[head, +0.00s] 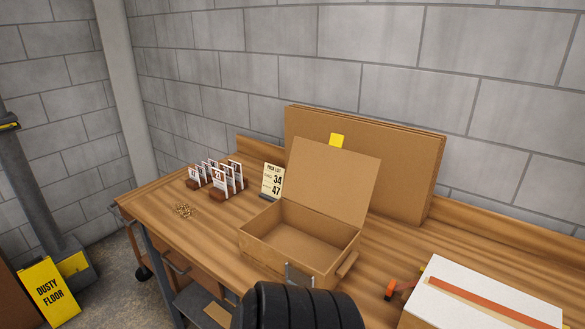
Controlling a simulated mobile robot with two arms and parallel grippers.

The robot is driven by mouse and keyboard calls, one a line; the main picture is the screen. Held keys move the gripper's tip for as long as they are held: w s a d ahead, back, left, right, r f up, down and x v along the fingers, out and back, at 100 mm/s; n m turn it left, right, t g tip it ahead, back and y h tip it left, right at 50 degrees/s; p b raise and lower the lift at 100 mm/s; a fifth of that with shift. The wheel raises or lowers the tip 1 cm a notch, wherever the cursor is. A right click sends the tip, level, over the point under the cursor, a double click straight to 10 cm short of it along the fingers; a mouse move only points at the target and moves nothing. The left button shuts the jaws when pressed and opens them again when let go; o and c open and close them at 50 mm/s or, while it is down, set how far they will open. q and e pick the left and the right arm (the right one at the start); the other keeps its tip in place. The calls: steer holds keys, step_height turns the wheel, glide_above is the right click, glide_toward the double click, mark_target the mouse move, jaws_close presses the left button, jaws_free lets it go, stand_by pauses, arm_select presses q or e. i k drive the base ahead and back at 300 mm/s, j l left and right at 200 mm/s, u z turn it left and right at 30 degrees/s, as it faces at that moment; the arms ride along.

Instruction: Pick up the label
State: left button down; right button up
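Several white number labels stand upright in small wooden holders (219,192) on the left part of the workbench. One front label (217,178) seems to read 21, and another label (194,176) at the left is too small to read surely. A cream pick list card (272,181) stands to their right and shows 34 and 47. A black ribbed part at the bottom middle covers the bench's front edge.
A white-topped box (455,292) and an orange-and-black tool (391,289) are at right. Small brass-coloured pieces (184,210) lie left. A yellow floor sign (48,292) stands below.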

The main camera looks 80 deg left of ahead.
mark_target(202, 171)
steer(key=u, duration=3.4)
steer(key=z, duration=2.05)
steer(key=u, duration=2.05)
steer(key=i+j+z, duration=0.15)
steer(key=z, duration=0.2)
steer(key=i+j+z, duration=0.1)
steer(key=z, duration=0.3)
steer(key=j, duration=0.1)
